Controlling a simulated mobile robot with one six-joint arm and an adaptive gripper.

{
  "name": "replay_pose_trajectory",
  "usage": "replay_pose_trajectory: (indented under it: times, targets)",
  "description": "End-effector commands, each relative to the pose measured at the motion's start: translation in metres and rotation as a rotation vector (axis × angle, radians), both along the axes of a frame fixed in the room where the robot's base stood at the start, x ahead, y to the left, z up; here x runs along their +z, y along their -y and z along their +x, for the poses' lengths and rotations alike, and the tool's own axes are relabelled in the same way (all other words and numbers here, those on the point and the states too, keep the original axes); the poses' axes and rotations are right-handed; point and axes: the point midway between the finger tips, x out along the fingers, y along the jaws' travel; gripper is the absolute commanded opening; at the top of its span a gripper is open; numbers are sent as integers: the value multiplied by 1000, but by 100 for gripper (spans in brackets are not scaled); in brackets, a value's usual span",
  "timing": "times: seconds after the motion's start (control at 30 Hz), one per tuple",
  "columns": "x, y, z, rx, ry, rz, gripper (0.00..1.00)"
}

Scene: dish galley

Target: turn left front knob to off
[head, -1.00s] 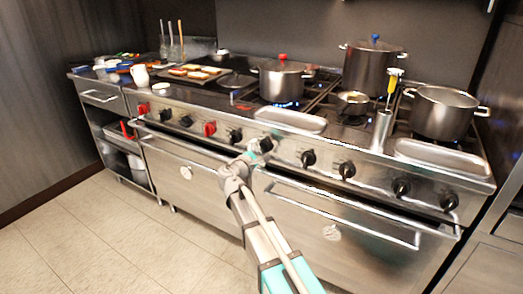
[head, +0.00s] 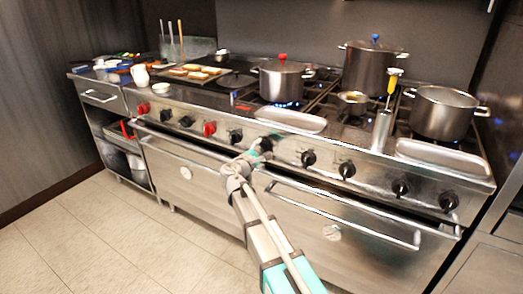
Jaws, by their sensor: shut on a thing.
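My gripper (head: 259,151) is at the front panel (head: 285,148) of the steel range, seen in the head view. Blue flame (head: 291,104) shows under the red-knobbed pot (head: 281,80) on the left side of the burners.
An oven handle (head: 345,216) runs just below my gripper. Two red knobs (head: 209,128) and several black knobs share the panel. The floor (head: 110,240) at left is clear.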

Motion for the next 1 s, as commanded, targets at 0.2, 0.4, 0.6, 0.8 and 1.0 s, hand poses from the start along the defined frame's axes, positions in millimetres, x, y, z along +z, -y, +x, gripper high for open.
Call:
replay_pose_trajectory:
  times: [0.2, 0.4, 0.6, 0.8, 1.0]
  targets:
    - [0, 0, 0, 0, 12, 21, 20]
    - [0, 0, 0, -1, 51, 86, 20]
    - [1, 0, 1, -1, 116, 198, 20]
    - [1, 0, 1, -1, 194, 331, 20]
    - [1, 0, 1, -1, 261, 446, 20]
